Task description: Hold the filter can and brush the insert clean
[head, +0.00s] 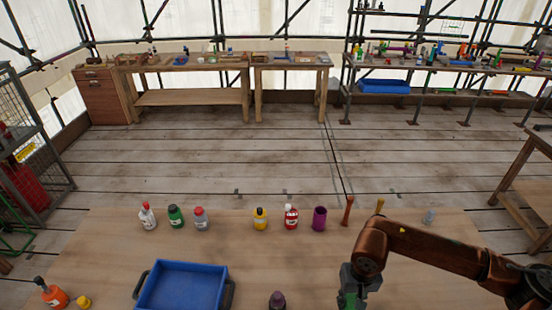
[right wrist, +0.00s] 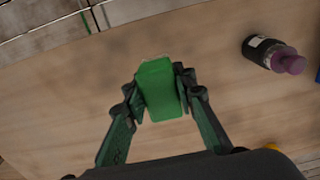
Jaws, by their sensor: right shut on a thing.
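My right gripper (head: 352,300) reaches down over the near table at the bottom of the head view. In the right wrist view its two fingers (right wrist: 160,95) are shut on a green block-like thing (right wrist: 158,82), one finger on each side. A purple open-topped cylinder (head: 319,218), perhaps the filter can, stands upright at the far side of the table, away from the gripper. Two slim brown things (head: 348,210) stand to its right; I cannot tell if one is a brush. I cannot make out the insert. My left gripper is not in view.
The near table (head: 270,255) holds a blue tray (head: 182,287), a purple-capped bottle (right wrist: 265,52) and an orange bottle (head: 53,293). Several bottles, including a yellow one (head: 260,219), line the far edge. The table's middle is clear.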

